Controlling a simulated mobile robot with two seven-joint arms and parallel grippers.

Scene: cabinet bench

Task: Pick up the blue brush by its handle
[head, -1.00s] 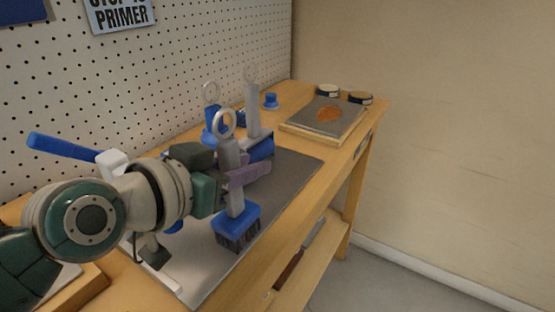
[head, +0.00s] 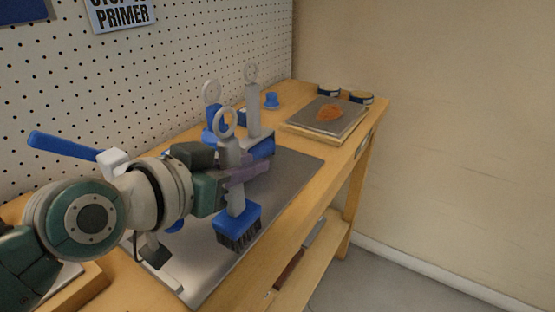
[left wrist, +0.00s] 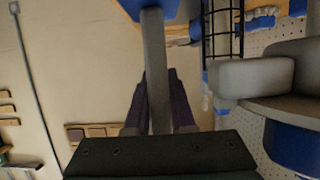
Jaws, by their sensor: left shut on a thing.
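The blue brush (head: 237,223) has a blue block with dark bristles and an upright grey handle ending in a ring. It is over the front of the grey mat (head: 305,165); I cannot tell whether the bristles touch the mat. My left gripper (head: 250,168) reaches in from the left, its purple fingers shut on the handle below the ring. In the left wrist view the grey handle (left wrist: 155,60) runs between the two fingers (left wrist: 157,95), with blue at the top. My right gripper is not in view.
Two similar blue-and-grey tools stand just behind, one at left (head: 211,118) and one at right (head: 253,110). A pegboard (head: 200,60) bounds the left side.

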